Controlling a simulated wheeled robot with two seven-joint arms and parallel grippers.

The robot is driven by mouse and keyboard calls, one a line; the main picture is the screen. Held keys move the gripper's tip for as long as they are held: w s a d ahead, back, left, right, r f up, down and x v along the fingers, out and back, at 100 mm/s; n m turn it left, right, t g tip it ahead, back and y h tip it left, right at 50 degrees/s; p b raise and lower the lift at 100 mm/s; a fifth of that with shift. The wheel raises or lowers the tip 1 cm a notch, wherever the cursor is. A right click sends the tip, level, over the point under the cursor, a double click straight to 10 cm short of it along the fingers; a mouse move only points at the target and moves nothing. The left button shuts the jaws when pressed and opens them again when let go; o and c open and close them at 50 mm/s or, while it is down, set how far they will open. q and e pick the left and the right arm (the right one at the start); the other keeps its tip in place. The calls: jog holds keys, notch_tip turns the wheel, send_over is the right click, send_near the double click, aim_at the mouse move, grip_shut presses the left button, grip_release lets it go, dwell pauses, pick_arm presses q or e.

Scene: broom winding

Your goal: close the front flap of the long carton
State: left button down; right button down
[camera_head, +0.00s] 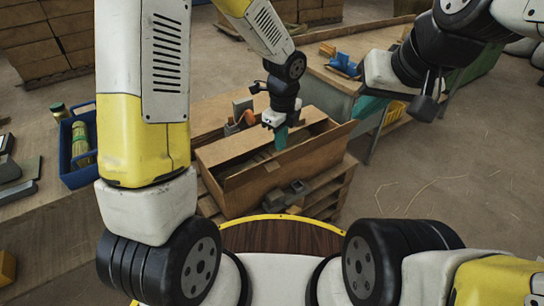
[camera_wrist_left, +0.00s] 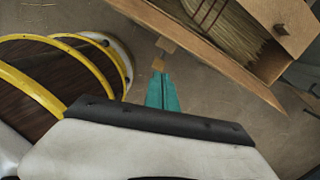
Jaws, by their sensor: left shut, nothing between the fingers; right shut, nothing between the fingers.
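The long carton (camera_head: 245,192) stands in the middle of the head view. A light panel (camera_head: 240,147) covers much of its top. A brown flap (camera_head: 325,142) along its front side stands up and leans outward, leaving a dark gap. My left gripper (camera_head: 281,140) has teal fingers, shut and empty, over the carton in the head view; the fingers (camera_wrist_left: 160,92) also show in the left wrist view. There, straw (camera_wrist_left: 232,28) shows inside the open carton (camera_wrist_left: 190,48). My right gripper (camera_head: 368,106) is shut, right of the carton, partly hidden by its arm.
The carton rests on a wooden pallet (camera_head: 326,190). A bench (camera_head: 332,82) with blue and yellow items stands behind at right. A blue bin (camera_head: 72,172) sits on the table at left. Stacked boxes (camera_head: 45,45) stand at the back left. The floor at right (camera_head: 460,180) is mostly clear.

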aim_at(277, 168)
pick_arm(q)
notch_tip(277, 168, down, 15)
jog(key=s+d+m, duration=0.1)
jog(key=d+m, duration=0.1)
jog(key=m, duration=0.1)
jog(key=shift+g, duration=0.3)
jog(key=shift+w+a+r, duration=0.35)
jog(key=shift+w+a, duration=0.35)
jog(key=shift+w, duration=0.1)
jog(key=shift+w+a+r, duration=0.3)
jog(key=shift+w+a, duration=0.35)
jog(key=shift+w, duration=0.1)
jog(key=shift+w+r, duration=0.1)
